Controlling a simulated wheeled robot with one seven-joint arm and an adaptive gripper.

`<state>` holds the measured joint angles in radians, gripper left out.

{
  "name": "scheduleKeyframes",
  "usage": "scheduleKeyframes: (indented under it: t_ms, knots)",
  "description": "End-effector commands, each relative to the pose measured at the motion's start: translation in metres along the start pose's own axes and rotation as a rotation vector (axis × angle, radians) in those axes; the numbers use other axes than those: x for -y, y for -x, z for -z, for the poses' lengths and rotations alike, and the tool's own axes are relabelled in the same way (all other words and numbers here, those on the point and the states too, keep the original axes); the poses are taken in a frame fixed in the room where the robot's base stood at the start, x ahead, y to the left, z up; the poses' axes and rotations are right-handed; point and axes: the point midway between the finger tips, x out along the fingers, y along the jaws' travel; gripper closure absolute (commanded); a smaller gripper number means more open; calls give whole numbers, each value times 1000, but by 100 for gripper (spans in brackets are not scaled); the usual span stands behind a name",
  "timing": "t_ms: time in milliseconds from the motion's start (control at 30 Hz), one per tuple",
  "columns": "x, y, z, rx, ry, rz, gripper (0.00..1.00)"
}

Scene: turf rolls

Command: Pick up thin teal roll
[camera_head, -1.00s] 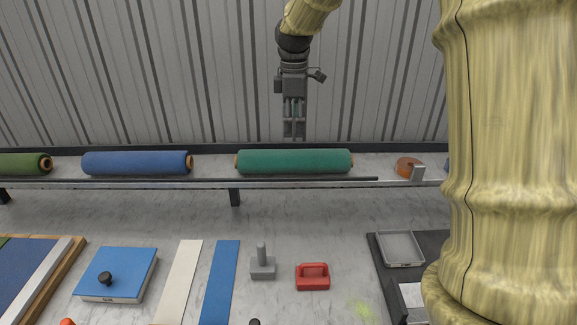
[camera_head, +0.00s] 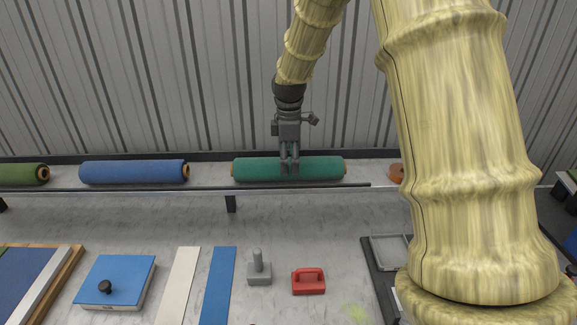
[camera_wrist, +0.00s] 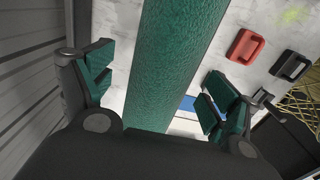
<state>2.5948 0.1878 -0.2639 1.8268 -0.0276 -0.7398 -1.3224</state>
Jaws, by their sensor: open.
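The teal roll (camera_head: 258,169) lies lengthwise on the shelf by the back wall, with brown core ends showing. In the wrist view the roll (camera_wrist: 172,60) runs between the two open fingers of my gripper (camera_wrist: 155,95), with a gap on either side. The fingers have teal pads, and nothing is held.
A blue roll (camera_head: 134,172) and a green roll (camera_head: 22,174) lie to the left on the same shelf (camera_head: 210,187). An orange-brown item (camera_head: 396,173) is to the right, partly behind my arm. A red-handled tool (camera_head: 308,282) and a grey tool (camera_head: 259,269) sit below.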

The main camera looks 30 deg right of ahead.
Motion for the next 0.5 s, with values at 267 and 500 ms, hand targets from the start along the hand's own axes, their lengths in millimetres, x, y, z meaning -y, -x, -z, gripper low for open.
scheduleKeyframes:
  t_ms: [267, 500]
  knots:
    - [0, -14, 0, 0, 0, 0, 12]
    - [0, -13, 0, 0, 0, 0, 26]
